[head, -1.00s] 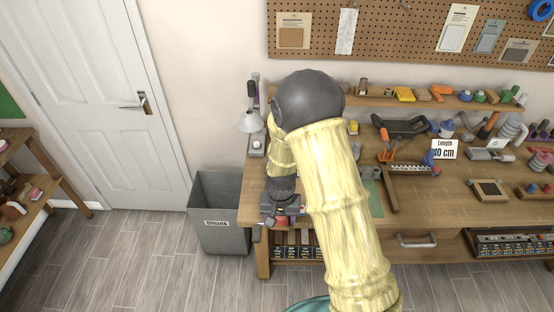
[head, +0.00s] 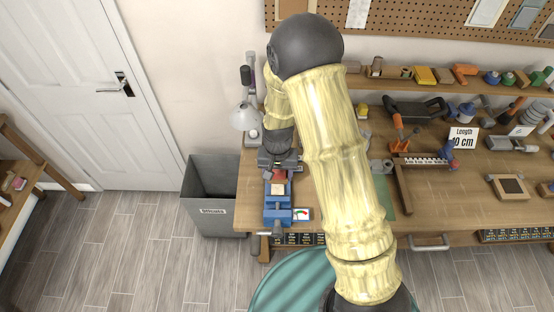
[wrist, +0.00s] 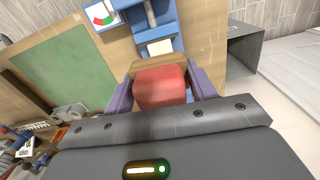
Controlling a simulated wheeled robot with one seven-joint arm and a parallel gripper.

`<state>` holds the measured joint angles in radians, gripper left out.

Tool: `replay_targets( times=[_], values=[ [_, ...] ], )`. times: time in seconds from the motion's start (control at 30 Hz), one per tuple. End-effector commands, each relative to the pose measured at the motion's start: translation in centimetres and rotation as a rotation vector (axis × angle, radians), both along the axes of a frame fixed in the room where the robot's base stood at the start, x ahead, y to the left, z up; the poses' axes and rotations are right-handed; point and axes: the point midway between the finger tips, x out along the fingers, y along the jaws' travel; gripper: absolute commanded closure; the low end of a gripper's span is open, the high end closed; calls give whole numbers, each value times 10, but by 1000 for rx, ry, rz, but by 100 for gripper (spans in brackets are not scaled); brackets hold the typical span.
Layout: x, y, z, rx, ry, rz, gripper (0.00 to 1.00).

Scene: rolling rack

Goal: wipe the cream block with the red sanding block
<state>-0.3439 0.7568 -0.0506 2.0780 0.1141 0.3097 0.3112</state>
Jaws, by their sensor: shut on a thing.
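The red sanding block (wrist: 160,86) is between the purple fingers of my gripper (wrist: 163,84) in the wrist view. My gripper is shut on it. The cream block (head: 278,189) sits in the blue vise (head: 276,212) at the bench's left end. In the head view, my gripper (head: 279,168) is just behind the cream block, with a little red showing below it. The cream block also shows in the wrist view (wrist: 159,47), beyond the sanding block, with a visible gap. The sanding block's underside is hidden.
A gauge with a coloured dial (head: 302,214) is beside the vise. A lamp (head: 244,117) stands behind my gripper. A grey bin (head: 207,222) stands left of the bench. A green mat (wrist: 66,66) lies beside the vise. Tools occupy the bench's right part.

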Motion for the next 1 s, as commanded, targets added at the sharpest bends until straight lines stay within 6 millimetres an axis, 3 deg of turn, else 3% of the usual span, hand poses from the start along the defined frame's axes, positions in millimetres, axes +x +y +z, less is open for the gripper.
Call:
replay_targets(
  times=[0.53, 1.0],
  values=[
    [0, 0, -3, 0, 0, 0, 66],
    [-1, 3, -44, 0, 1, 6, 66]
  ],
)
